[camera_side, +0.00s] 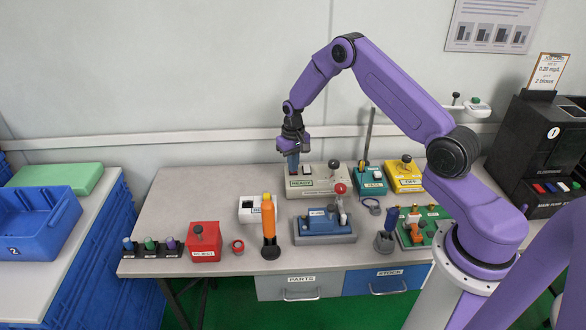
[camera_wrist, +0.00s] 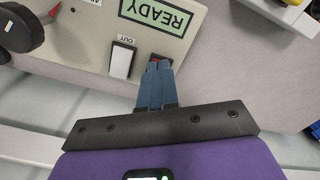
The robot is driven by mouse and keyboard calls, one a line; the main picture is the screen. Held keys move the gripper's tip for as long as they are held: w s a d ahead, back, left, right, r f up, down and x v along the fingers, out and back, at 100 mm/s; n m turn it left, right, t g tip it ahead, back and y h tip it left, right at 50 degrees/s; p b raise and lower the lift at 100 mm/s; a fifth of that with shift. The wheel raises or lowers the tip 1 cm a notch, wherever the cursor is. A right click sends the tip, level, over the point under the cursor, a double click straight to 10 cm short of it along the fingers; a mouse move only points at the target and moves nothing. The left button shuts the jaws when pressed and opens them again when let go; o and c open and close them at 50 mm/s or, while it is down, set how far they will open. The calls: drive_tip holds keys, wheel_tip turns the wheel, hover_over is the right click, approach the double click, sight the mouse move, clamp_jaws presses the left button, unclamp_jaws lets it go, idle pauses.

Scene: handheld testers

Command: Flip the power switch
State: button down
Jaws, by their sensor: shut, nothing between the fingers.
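A beige tester box (camera_side: 322,193) with a green READY display stands at the back middle of the table. In the wrist view its panel (camera_wrist: 97,45) shows the display (camera_wrist: 157,15) upside down, with a white rocker (camera_wrist: 122,61) marked OUT. A small dark and red switch (camera_wrist: 159,57) sits beside that rocker. My gripper (camera_side: 293,172) points down at the left end of the box. Its blue fingers (camera_wrist: 158,70) are together and empty, with their tips at the red switch. The tips partly hide the switch, so I cannot tell its position or whether they touch.
A dark knob (camera_wrist: 18,28) is on the panel. Teal (camera_side: 370,181) and yellow (camera_side: 404,176) testers stand to the right. A white box (camera_side: 249,211), orange tool (camera_side: 268,220) and blue tester (camera_side: 324,224) stand in front. The table's left back is clear.

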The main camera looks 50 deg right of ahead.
drive_tip(key=shift+r, duration=3.5)
